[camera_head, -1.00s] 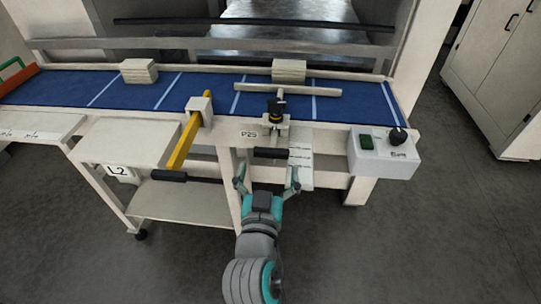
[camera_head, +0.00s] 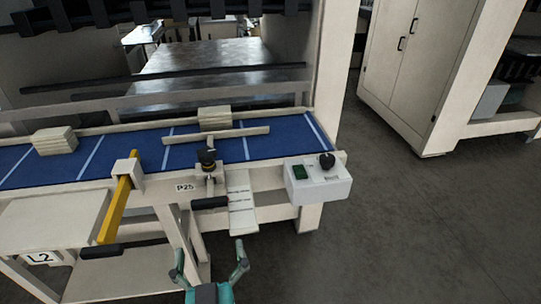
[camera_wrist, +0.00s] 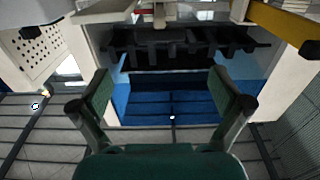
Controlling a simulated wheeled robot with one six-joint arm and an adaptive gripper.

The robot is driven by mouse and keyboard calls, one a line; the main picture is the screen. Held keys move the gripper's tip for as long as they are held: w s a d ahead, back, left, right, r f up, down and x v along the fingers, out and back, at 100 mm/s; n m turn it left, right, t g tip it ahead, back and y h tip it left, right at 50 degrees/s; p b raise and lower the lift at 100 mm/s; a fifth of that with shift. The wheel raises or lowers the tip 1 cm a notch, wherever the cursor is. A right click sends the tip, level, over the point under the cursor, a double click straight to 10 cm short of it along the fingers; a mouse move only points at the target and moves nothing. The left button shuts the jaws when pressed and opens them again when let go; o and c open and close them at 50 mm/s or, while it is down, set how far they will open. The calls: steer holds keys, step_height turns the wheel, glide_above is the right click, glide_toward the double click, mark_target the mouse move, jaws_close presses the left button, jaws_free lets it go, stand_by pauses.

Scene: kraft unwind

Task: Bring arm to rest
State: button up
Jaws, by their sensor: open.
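My gripper (camera_head: 211,268) is at the bottom of the head view, in front of the conveyor table. Its two fingers are spread apart with nothing between them. It stands clear of the black handle (camera_head: 210,203) and the white scale plate (camera_head: 241,200) on the table's front. The wrist view also shows my gripper (camera_wrist: 160,95) open and empty, with the machine's blue and black parts beyond the fingers. The rest of my arm is below the head view's edge.
The blue conveyor (camera_head: 110,160) carries a left stack (camera_head: 55,140) and a right stack (camera_head: 215,119) of pale sheets. A yellow lever (camera_head: 117,210) and a control box (camera_head: 318,182) project at the front. Open floor (camera_head: 430,220) lies to the right, before a cabinet (camera_head: 410,70).

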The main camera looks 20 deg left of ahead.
steer(key=s+d+f+h, duration=0.2)
steer(key=d+f, duration=0.6)
steer(key=d, duration=0.4)
steer(key=s+d+f+h, duration=0.1)
steer(key=s+d+f, duration=0.1)
steer(key=d+f, duration=0.85)
steer(key=s+d+r+m+h, duration=0.1)
steer(key=s+d+m+h, duration=0.5)
steer(key=s+d, duration=1.2)
steer(key=shift+s+r+h, duration=0.15)
steer(key=shift+s+h, duration=0.15)
steer(key=shift+s, duration=0.25)
